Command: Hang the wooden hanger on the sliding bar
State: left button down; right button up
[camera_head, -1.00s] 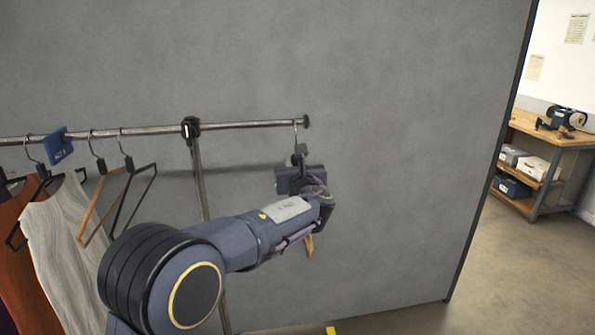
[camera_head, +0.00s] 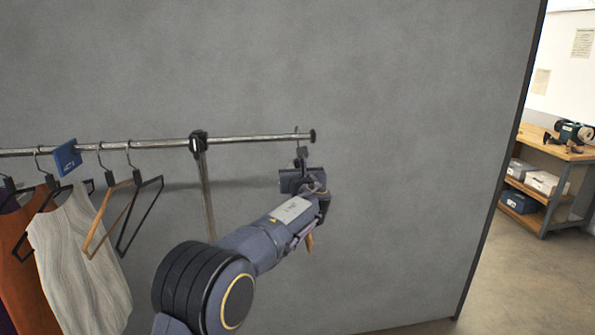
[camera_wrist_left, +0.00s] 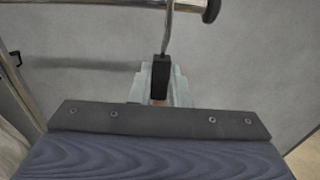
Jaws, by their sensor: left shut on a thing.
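My left gripper (camera_head: 301,157) is shut on the wooden hanger and holds it just under the right end of the sliding bar (camera_head: 254,139). The hanger's thin metal hook (camera_head: 297,137) reaches up to the bar, close to its black end cap. Its brown wooden tip (camera_head: 310,243) shows below my wrist; the rest is hidden by my arm. In the left wrist view the hook (camera_wrist_left: 168,35) rises from a black collar between my fingers (camera_wrist_left: 160,88) and crosses the bar (camera_wrist_left: 125,3). Its top is out of that frame, and I cannot tell whether it rests on the bar. My right gripper is not in view.
A black clamp (camera_head: 198,143) joins the bar to an upright post (camera_head: 208,195). To the left hang a wood-and-black hanger (camera_head: 103,222), a black hanger (camera_head: 140,215), a blue tag (camera_head: 67,158) and garments (camera_head: 75,255). A grey wall (camera_head: 400,130) stands behind. A workbench (camera_head: 555,150) is far right.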

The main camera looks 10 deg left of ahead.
pick_arm(q)
jog(key=shift+w, duration=0.1)
jog(key=shift+x, duration=3.55)
jog(key=shift+r, duration=0.2)
jog(key=shift+f, duration=0.15)
jog(key=shift+f+b, duration=1.35)
jog(key=shift+f, duration=0.3)
jog(key=c, duration=1.3)
grip_release()
